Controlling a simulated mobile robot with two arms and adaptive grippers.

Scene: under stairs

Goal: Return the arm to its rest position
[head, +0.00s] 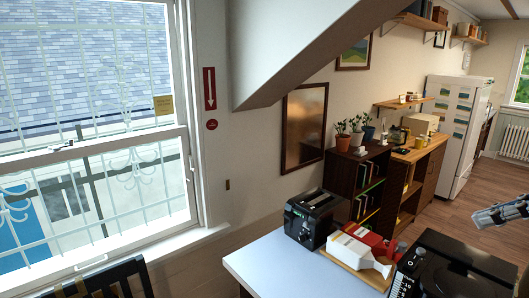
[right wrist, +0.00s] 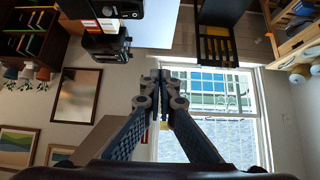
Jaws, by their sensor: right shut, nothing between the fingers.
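My right gripper (head: 484,218) enters at the right edge of the head view. It is raised in the air beyond the table corner, with only its front part in the picture. In the right wrist view the same gripper (right wrist: 160,76) has its fingers together with nothing between them. That view is upside down, and the window and wall lie behind the fingers. My right arm is held clear of the table and touches nothing that I can see. My left gripper is in neither view.
A white table (head: 262,262) bears a black toaster (head: 316,218), a red-and-white carton (head: 362,249) and a black appliance (head: 455,268). A dark shelf (head: 343,178) and a fridge (head: 459,132) stand behind. A slanted stair underside (head: 300,55) hangs overhead. A chair (head: 95,283) stands by the window.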

